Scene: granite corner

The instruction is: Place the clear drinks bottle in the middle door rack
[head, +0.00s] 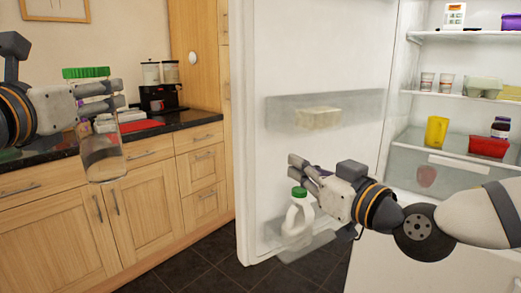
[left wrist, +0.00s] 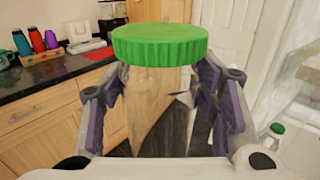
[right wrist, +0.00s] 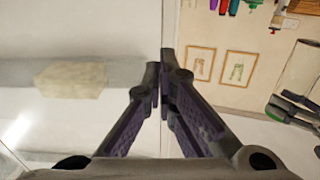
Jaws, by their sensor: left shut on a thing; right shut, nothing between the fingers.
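The clear drinks bottle (head: 103,160) with a green cap is upright in my left gripper (head: 118,96), in front of the left counter. In the left wrist view the fingers close on the bottle (left wrist: 155,105) below its cap; the bottle also shows in the right wrist view (right wrist: 302,72). The fridge door stands open. Its door rack (head: 285,112) holds a pale block (head: 318,118). A lower door rack (head: 308,245) holds a white jug (head: 297,222) with a green cap. My right gripper (head: 293,168) is shut and empty, in front of the door between these racks.
The fridge shelves at right hold cups (head: 427,81), a yellow container (head: 436,132), a red tub (head: 488,147) and a dark jar (head: 500,128). A coffee machine (head: 160,98) stands on the dark counter (head: 190,122). The rack beside the pale block looks clear.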

